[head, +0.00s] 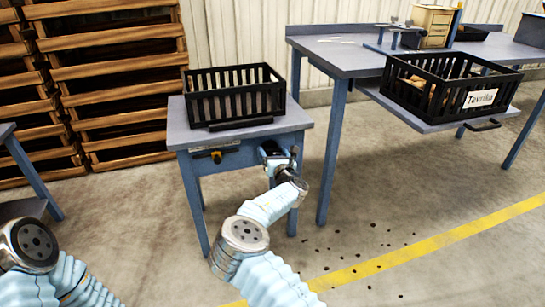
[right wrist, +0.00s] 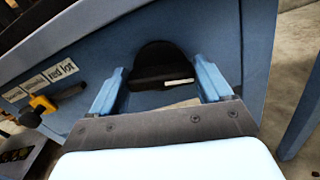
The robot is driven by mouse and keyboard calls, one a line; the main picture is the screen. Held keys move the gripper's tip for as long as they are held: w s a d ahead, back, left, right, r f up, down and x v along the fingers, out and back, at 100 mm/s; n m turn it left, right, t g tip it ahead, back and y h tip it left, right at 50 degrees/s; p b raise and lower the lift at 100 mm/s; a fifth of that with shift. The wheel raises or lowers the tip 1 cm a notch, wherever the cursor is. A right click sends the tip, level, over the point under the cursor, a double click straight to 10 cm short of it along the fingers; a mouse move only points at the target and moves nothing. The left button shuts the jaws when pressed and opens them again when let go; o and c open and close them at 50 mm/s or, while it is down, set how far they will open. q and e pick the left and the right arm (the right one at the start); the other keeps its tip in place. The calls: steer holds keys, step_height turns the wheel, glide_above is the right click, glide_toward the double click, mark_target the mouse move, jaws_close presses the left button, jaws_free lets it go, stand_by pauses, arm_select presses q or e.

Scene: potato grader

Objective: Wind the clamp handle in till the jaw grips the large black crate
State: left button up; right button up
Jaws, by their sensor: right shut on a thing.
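The large black crate (head: 235,102) stands upright on a small grey-topped table. A dark jaw bar (head: 240,124) lies along the crate's front lower edge; I cannot tell whether it touches the crate. My right gripper (head: 281,158) is at the table's front right, below the top. In the right wrist view its blue fingers (right wrist: 160,84) are on either side of a black rounded clamp handle (right wrist: 162,66), shut on it. The rest of the clamp's screw is hidden. My left arm shows at the lower left, but its gripper is out of view.
A yellow-and-black lever (head: 216,156) sits on the table's front beside labels, left of my right gripper. Another black crate (head: 428,106) with a white label sits on a blue bench's lower shelf at right. Wooden pallets (head: 115,75) are stacked at the left. Open floor lies in front.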

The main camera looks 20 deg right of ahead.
steer(key=m+b, duration=0.1)
steer(key=m, duration=0.1)
steer(key=m+b, duration=0.4)
steer(key=shift+d+f, duration=0.15)
steer(key=shift+f, duration=0.1)
steer(key=m+b, duration=0.3)
steer(key=m, duration=0.1)
steer(key=m+b, duration=0.3)
steer(key=m, duration=0.1)
steer(key=shift+d+f+m+b, duration=0.1)
steer(key=shift+f+m+b, duration=0.05)
steer(key=shift+m+b, duration=0.2)
steer(key=m+b, duration=0.2)
steer(key=m, duration=0.1)
steer(key=shift+b, duration=0.3)
arm_select(q)
step_height(320, 180, down, 16)
steer(key=a+b, duration=0.1)
steer(key=shift+w+f+b, duration=0.2)
steer(key=shift+w+b, duration=0.15)
steer(key=shift+b, duration=0.05)
arm_select(e)
steer(key=shift+m, duration=1.35)
steer(key=o, duration=1)
